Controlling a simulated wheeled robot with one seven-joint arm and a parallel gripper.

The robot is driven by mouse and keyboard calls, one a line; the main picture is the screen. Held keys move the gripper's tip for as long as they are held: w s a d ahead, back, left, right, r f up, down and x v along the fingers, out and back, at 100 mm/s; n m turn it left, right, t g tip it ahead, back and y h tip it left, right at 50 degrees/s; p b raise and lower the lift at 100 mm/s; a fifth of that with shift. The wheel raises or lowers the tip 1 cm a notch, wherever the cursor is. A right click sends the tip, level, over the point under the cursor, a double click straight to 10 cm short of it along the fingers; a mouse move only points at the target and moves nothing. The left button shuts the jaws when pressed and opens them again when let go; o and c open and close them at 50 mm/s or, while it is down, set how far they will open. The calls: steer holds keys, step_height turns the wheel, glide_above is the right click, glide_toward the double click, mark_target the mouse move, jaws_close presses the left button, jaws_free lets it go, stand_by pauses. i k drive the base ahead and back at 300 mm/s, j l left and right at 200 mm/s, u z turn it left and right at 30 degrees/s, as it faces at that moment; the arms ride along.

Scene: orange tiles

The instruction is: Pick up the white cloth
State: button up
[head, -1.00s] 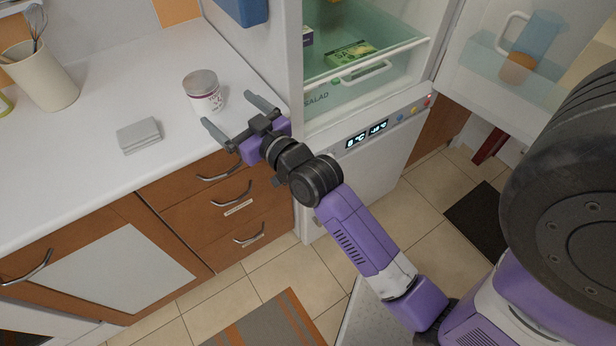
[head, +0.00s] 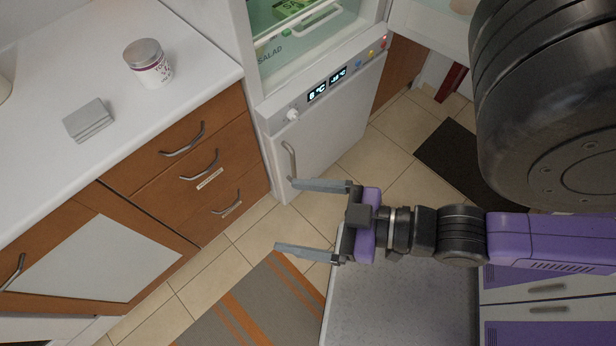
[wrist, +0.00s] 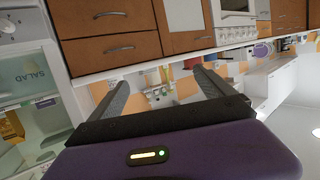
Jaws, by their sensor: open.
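I cannot make out the cloth in the wrist view.
A white jar with a grey lid (head: 148,64) stands near the cloth. Brown drawers (head: 200,160) with handles are under the counter. The fridge (head: 320,110) stands open to the right. A striped rug (head: 235,305) and a dark mat (head: 465,165) lie on the tiles.

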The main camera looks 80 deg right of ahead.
mark_target(90, 118)
steer(key=z, duration=1.1)
steer(key=i+j, duration=0.1)
steer(key=j, duration=0.5)
steer(key=i+j, duration=0.1)
steer(key=j, duration=0.45)
steer(key=i+j, duration=0.1)
steer(key=j, duration=1.1)
steer(key=i+z, duration=0.05)
steer(key=i, duration=0.05)
